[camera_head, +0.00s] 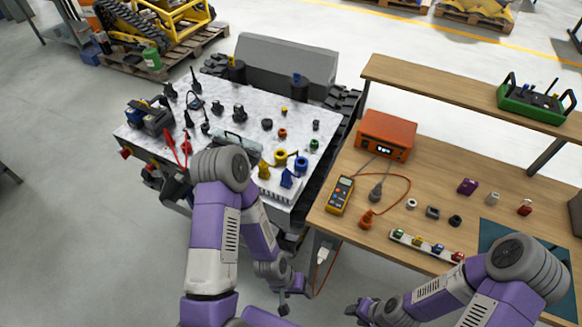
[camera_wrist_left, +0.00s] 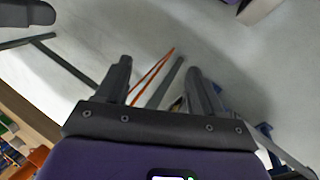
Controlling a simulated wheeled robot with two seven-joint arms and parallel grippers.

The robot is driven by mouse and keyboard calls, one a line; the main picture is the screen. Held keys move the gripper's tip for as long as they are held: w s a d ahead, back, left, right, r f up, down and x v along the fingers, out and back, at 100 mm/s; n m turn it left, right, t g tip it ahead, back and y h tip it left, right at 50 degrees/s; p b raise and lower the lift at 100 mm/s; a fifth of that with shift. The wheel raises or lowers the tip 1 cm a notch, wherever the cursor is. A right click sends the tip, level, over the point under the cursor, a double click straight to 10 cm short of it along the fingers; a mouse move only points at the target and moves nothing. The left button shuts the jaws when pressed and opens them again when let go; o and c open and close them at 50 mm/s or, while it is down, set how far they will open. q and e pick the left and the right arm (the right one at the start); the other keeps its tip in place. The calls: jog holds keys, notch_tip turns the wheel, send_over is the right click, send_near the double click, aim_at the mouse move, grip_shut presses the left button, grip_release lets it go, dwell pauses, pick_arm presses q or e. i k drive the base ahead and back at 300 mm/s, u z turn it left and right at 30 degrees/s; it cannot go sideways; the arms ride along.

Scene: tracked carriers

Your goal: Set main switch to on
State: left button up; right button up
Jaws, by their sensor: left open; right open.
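The tracked carrier's grey top panel (camera_head: 215,95) bears several knobs, levers and switches; I cannot tell which is the main switch. Red knobs (camera_head: 125,153) show on its left side face. My left arm reaches across the panel's front and hides part of it. My left gripper (camera_head: 290,298) hangs low between carrier and bench, in front of the carrier; in the left wrist view its two fingers (camera_wrist_left: 157,80) are apart with nothing between them. My right gripper (camera_head: 354,308) is low in front of the bench, open and apart from everything.
A raised shelf holds a green device (camera_head: 535,103).

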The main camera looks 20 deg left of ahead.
aim_at(125, 154)
jog(key=u, duration=1)
jog(key=k, duration=0.45)
jog(key=u, duration=0.85)
jog(key=i, duration=0.65)
jog(key=u, duration=0.9)
jog(key=i, duration=2.35)
jog(key=z, duration=0.65)
